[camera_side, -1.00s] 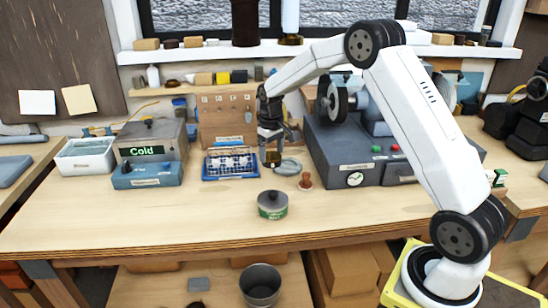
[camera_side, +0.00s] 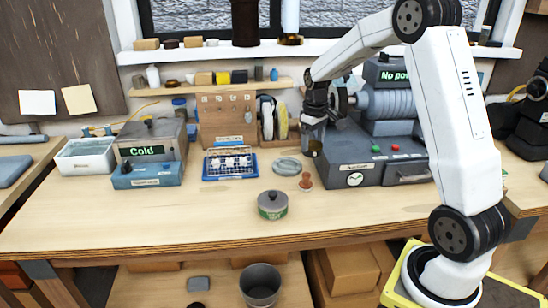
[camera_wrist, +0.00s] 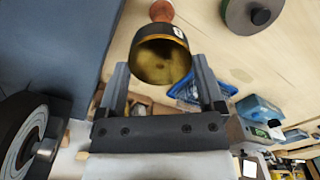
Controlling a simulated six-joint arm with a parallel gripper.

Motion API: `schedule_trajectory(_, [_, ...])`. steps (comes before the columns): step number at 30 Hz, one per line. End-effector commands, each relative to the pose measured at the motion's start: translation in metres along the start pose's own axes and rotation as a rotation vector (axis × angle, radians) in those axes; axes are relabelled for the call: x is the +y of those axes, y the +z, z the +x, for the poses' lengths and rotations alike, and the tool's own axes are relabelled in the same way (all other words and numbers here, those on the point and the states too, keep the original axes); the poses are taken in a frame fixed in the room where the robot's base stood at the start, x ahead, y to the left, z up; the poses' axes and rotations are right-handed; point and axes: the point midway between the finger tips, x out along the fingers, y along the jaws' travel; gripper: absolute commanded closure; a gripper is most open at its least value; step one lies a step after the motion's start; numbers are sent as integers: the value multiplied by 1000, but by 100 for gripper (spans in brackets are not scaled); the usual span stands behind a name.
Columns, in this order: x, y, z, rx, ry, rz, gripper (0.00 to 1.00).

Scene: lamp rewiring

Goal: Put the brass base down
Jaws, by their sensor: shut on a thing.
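The brass base (camera_wrist: 160,62) is a short dark cup with a gold-coloured inside and a small white label. In the wrist view it sits between the two fingers of my gripper (camera_wrist: 163,78), which is shut on it. In the side view my gripper (camera_side: 313,140) points down with the small dark brass base (camera_side: 315,148) at its tips. It is held above the bench, by the left front corner of the grey machine (camera_side: 345,150). Its exact gap to the machine is hard to tell.
A red-brown knobbed piece (camera_side: 305,182), a grey coil (camera_side: 287,166) and a green-labelled tin (camera_side: 272,206) are on the bench nearby. A blue rack (camera_side: 230,176) and a "Cold" box (camera_side: 150,143) stand left. The front bench strip (camera_side: 180,215) is clear.

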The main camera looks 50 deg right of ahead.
Motion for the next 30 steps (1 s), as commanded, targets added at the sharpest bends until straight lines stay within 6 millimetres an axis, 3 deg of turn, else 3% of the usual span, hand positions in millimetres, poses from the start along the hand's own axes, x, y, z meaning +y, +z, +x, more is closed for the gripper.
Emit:
schedule_trajectory(23, [24,-81,37,1,0,0,72])
schedule_trajectory(30, [29,-100,61,1,0,0,72])
